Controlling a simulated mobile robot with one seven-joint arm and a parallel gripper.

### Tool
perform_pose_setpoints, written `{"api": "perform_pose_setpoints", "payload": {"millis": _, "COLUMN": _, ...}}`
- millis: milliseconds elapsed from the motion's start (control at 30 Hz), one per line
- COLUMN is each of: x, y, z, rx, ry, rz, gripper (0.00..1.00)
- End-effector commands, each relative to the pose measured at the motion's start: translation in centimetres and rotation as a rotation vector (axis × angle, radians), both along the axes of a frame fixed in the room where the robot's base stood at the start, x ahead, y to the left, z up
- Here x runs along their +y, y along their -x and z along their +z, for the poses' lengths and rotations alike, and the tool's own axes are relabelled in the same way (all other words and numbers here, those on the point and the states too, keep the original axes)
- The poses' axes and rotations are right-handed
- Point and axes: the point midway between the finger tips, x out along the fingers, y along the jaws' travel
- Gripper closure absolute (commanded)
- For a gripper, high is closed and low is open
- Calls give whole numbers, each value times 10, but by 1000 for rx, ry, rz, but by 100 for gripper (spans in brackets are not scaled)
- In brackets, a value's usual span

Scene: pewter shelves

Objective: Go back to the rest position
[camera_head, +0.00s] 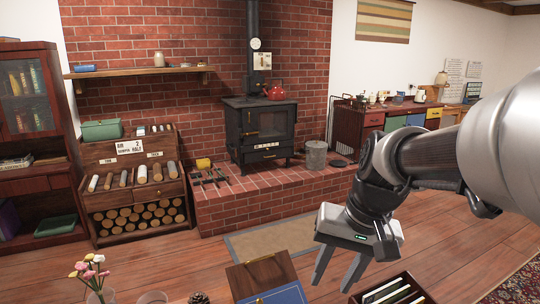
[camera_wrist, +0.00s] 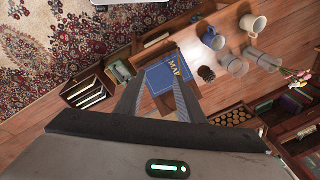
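My gripper (camera_head: 332,284) hangs at the end of my arm in the right half of the head view, its two fingers pointing down and apart. It also shows in the wrist view (camera_wrist: 157,92), with nothing held between the fingers. Below the fingertips in the wrist view lies a blue book or folder marked MAP (camera_wrist: 164,75). Its blue cover also shows at the bottom edge of the head view (camera_head: 283,294). The gap between fingertips and the map cannot be judged exactly.
Near the map are mugs (camera_wrist: 252,23), glasses (camera_wrist: 234,65), a pine cone (camera_wrist: 206,74) and flowers (camera_head: 90,270). An open box of files (camera_head: 395,290) stands below right of my gripper. A brick hearth (camera_head: 250,200) with a black stove (camera_head: 262,128) stands behind.

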Motion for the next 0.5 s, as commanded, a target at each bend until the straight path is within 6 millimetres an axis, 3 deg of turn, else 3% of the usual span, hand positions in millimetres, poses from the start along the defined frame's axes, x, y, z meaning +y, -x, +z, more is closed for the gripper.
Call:
{"api": "perform_pose_setpoints", "payload": {"millis": 33, "x": -1, "y": 15, "z": 11, "rx": -56, "ry": 39, "rz": 26, "gripper": 65}}
{"api": "perform_pose_setpoints", "payload": {"millis": 200, "x": -9, "y": 51, "z": 24, "rx": -174, "ry": 132, "rz": 78, "gripper": 65}}
{"api": "perform_pose_setpoints", "payload": {"millis": 500, "x": -22, "y": 93, "z": 28, "rx": -319, "ry": 225, "rz": 127, "gripper": 65}}
